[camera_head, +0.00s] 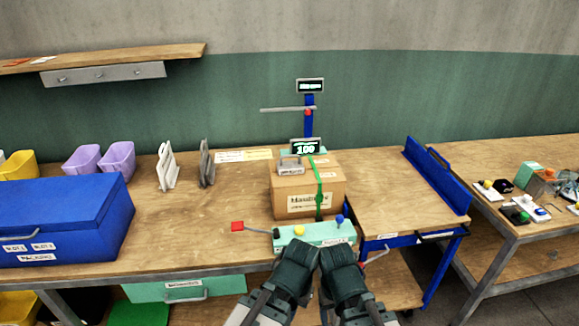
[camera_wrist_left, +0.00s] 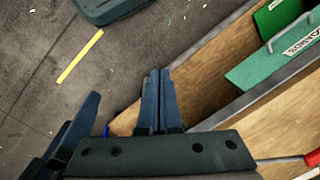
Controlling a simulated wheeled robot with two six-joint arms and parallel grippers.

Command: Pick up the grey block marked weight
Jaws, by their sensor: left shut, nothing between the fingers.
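A small grey block (camera_head: 291,166) with a handle sits on top of the cardboard box (camera_head: 290,188). Its label is too small to read. A green strap runs over the box beside the block. My left gripper (camera_head: 300,250) is in front of and below the box, near the front edge of the bench. Its fingers are together and empty in the left wrist view (camera_wrist_left: 158,98). My right gripper (camera_head: 337,250) is right beside it; whether its jaws are open does not show. Both grippers are clear of the block.
A pale green control panel (camera_head: 305,239) with yellow and blue buttons lies in front of the box. A blue chest (camera_head: 65,222) is at left. Bare bench top lies left of the box.

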